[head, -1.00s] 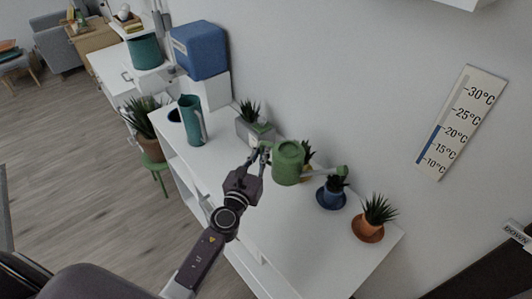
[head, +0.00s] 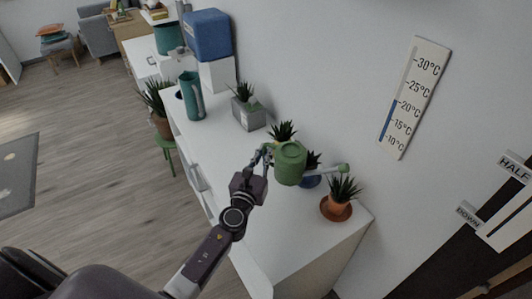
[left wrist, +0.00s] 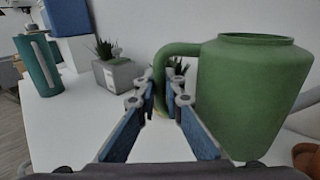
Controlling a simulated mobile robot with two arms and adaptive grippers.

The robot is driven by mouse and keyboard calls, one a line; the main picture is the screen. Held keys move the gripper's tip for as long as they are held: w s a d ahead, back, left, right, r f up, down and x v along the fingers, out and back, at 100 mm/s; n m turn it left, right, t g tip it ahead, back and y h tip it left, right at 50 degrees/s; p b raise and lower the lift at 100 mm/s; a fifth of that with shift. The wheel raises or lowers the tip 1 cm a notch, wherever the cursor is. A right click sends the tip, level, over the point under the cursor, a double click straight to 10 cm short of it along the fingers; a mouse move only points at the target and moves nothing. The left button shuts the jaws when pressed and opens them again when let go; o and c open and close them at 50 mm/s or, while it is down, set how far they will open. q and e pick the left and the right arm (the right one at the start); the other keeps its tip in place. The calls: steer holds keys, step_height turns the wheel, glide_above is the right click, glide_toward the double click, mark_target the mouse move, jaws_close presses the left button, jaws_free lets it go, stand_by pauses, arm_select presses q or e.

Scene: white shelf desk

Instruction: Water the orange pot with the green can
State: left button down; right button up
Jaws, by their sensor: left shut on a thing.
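The green can (head: 290,164) is held above the white desk by my left gripper (head: 263,152), which is shut on its handle. Its spout points right, and the spout tip is close above the plant in the orange pot (head: 338,205). The orange pot stands on a saucer near the desk's right end. In the left wrist view the green can (left wrist: 252,95) fills the right side, and its handle passes between the fingers of my left gripper (left wrist: 168,100). I see no water. My right gripper is not in view.
A blue pot (head: 310,180) is partly hidden behind the can. Another plant (head: 283,131) and a grey planter (head: 249,115) stand further left, then a teal pitcher (head: 192,97). The desk's front right part (head: 290,235) is clear. A thermometer sign (head: 414,97) hangs on the wall.

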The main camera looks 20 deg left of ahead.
arm_select(q)
steer(key=shift+a, duration=0.15)
steer(key=shift+r, duration=0.1)
steer(key=shift+r+m+p, duration=0.4)
steer(key=shift+r+m, duration=0.1)
steer(key=shift+r, duration=0.15)
steer(key=shift+a+r+m+t+p, duration=0.15)
steer(key=shift+r+m+p, duration=0.1)
steer(key=shift+r+m, duration=0.3)
steer(key=shift+a+r+m+t+p, duration=0.15)
steer(key=shift+r+m+p, duration=0.05)
steer(key=shift+r+m, duration=0.35)
steer(key=shift+w+r, duration=0.1)
steer(key=shift+r+m, duration=0.25)
steer(key=shift+m, duration=0.15)
steer(key=shift+d+r+m+p, duration=0.1)
steer(key=shift+r+m+p, duration=0.35)
steer(key=shift+p, duration=0.1)
